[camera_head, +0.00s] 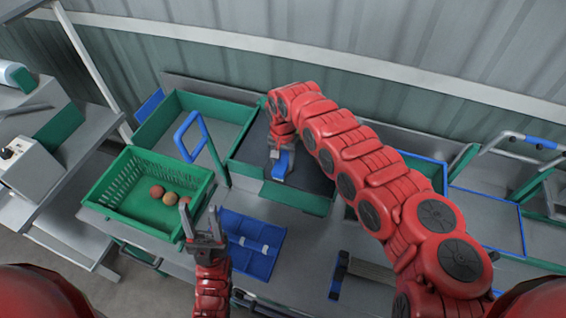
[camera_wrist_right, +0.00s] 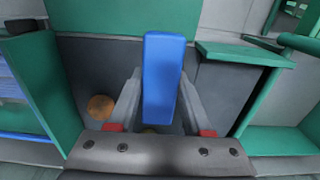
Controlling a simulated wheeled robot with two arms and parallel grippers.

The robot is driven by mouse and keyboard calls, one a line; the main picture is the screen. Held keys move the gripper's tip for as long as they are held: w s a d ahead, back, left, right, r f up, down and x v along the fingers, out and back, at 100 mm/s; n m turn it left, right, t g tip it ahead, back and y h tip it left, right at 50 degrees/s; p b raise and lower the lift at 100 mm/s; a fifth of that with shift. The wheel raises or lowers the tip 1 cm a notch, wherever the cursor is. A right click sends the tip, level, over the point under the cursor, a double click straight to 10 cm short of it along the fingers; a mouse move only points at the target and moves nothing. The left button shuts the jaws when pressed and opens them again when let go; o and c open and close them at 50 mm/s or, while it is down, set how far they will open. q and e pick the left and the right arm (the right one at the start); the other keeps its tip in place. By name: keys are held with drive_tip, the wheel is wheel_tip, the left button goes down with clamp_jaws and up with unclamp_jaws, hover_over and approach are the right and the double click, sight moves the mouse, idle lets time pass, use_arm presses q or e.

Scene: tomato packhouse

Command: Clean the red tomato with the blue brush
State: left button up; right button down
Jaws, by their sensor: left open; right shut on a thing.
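My right gripper (camera_head: 281,150) is shut on the blue brush (camera_head: 283,166), over a dark-lined bay. In the right wrist view the brush (camera_wrist_right: 163,75) stands between the two fingers of this gripper (camera_wrist_right: 160,105). In that view a round orange-brown tomato (camera_wrist_right: 100,107) lies on the dark floor left of the fingers. A sliver of another round thing (camera_wrist_right: 150,131) shows below the brush, mostly hidden. Three reddish-brown tomatoes (camera_head: 170,198) lie in the green crate. I cannot tell which tomato is the red one. My left gripper (camera_head: 202,228) is open and empty beside the crate's right edge.
The green slotted crate (camera_head: 118,180) stands at the left. Behind it is an empty green-walled bay (camera_head: 165,108). A blue handle-shaped frame (camera_head: 181,137) rises between them. A blue mat (camera_head: 255,262) lies right of my left gripper. A corrugated wall closes the back.

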sight(287, 154)
drive_tip(key=shift+w+d+f+b, duration=0.15)
drive_tip(key=shift+w+f+b, duration=0.2)
drive_tip(key=shift+b, duration=0.6)
drive_tip(key=shift+w+d+r+b, duration=0.1)
drive_tip(key=shift+w+b, duration=0.35)
drive_tip(key=shift+b, duration=0.4)
drive_tip(key=shift+w+d+b, duration=0.35)
drive_tip(key=shift+w+b, duration=0.4)
drive_tip(key=shift+b, duration=1.35)
drive_tip(key=shift+w+b, duration=0.3)
drive_tip(key=shift+b, duration=1.05)
drive_tip(key=shift+w+r+b, duration=0.15)
drive_tip(key=shift+r+b, duration=0.05)
drive_tip(key=shift+b, duration=0.5)
drive_tip(key=shift+s+a, duration=0.1)
drive_tip(key=shift+s, duration=0.45)
drive_tip(key=shift+s+a+p, duration=0.15)
drive_tip(key=shift+s+a, duration=0.15)
drive_tip(key=shift+s, duration=0.5)
drive_tip(key=shift+s+a+p, duration=0.15)
drive_tip(key=shift+s+a, duration=0.1)
drive_tip(key=shift+s, duration=0.5)
